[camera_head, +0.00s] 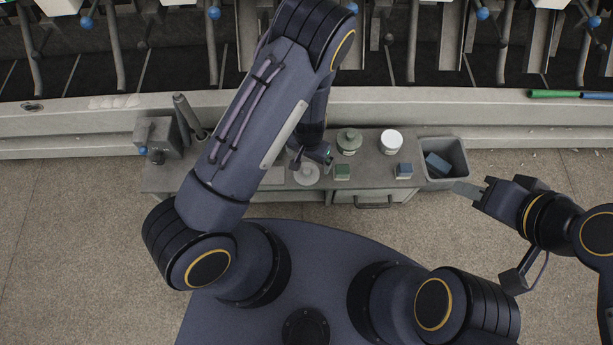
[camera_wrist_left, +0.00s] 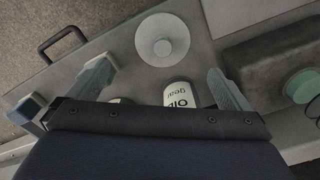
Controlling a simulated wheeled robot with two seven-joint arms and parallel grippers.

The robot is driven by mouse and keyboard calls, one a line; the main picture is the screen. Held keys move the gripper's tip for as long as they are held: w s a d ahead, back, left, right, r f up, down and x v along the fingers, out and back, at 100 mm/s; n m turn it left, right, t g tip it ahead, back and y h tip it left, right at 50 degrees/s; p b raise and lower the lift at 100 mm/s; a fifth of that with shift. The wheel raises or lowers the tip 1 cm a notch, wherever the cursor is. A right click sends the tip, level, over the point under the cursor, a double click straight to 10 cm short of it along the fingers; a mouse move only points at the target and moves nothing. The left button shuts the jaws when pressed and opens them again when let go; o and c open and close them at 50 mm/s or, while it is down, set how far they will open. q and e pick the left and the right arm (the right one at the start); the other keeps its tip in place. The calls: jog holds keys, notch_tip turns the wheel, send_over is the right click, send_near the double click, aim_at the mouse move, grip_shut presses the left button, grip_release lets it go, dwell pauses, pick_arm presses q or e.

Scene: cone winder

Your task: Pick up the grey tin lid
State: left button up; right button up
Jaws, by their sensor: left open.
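The grey tin lid (camera_head: 306,174) lies flat on the bench near its front edge, a pale round disc with a small raised middle. In the left wrist view the lid (camera_wrist_left: 163,40) is in full view, beyond the fingertips. My left gripper (camera_head: 318,154) is just behind the lid in the head view, partly hidden by its own arm. In the wrist view its fingers (camera_wrist_left: 160,85) are spread wide, with nothing held between them. My right gripper (camera_head: 470,190) is at the right, away from the lid; its jaw gap is unclear.
A white-labelled tin (camera_wrist_left: 181,94) shows between the left fingers. A grey bin (camera_head: 457,152) is at the right.

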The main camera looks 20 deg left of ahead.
aim_at(307, 169)
pick_arm(q)
jog(key=f+b, duration=0.1)
jog(key=f, duration=0.3)
jog(key=f+b, duration=0.2)
jog(key=f, duration=0.1)
jog(key=shift+a+f+b, duration=0.2)
jog(key=shift+f+b, duration=0.1)
jog(key=shift+f, duration=0.1)
jog(key=c, duration=1)
